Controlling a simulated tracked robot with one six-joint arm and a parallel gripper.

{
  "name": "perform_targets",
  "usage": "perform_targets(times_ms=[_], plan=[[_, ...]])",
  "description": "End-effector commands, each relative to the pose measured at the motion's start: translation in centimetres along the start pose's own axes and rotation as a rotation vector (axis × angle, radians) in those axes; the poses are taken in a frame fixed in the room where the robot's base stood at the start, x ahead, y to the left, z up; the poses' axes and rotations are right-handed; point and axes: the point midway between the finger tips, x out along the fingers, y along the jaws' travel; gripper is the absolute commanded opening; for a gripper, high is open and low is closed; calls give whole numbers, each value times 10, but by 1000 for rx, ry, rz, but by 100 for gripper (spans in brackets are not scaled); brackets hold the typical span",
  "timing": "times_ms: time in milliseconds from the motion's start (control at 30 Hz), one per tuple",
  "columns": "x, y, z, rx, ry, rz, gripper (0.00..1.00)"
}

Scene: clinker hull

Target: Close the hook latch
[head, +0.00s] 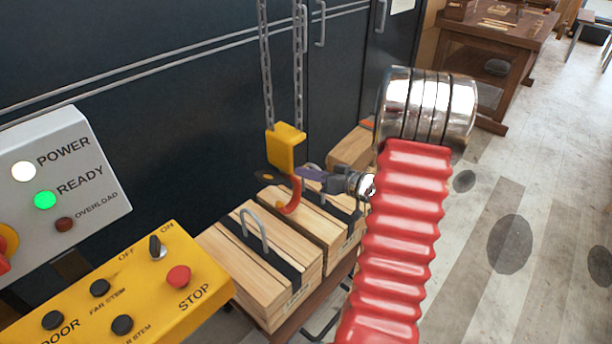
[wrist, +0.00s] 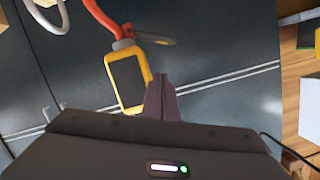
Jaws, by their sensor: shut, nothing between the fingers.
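An orange-red hook (head: 292,196) hangs from a yellow block (head: 287,149) on two chains. The hook (wrist: 97,16) and block (wrist: 128,82) also show upside down in the wrist view. A dark latch lever with an orange edge (head: 265,178) sticks out sideways near the top of the hook. In the wrist view the lever (wrist: 155,39) points right, away from the block's neck. My gripper (head: 299,173) is shut and empty, its tips close to the right of the hook below the block. The wrist view shows the fingertips (wrist: 161,78) beside the block; contact cannot be told.
Wooden crates with black straps and metal handles (head: 265,262) stand below the hook. A yellow control box (head: 130,285) and a grey panel with a lit green lamp (head: 75,180) are at the left. Dark cabinet doors (head: 190,110) stand behind. The floor at right is open.

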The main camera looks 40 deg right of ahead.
Motion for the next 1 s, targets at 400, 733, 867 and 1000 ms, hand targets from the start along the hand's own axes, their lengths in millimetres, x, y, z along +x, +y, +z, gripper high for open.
perform_targets(times_ms=[400, 733, 867, 1000], plan=[[65, 0, 0, 0, 0, -1, 0], [83, 1, 32, 2, 0, 1, 0], [85, 1, 38, 1, 0, 2, 0], [85, 1, 39, 0, 1, 2, 0]])
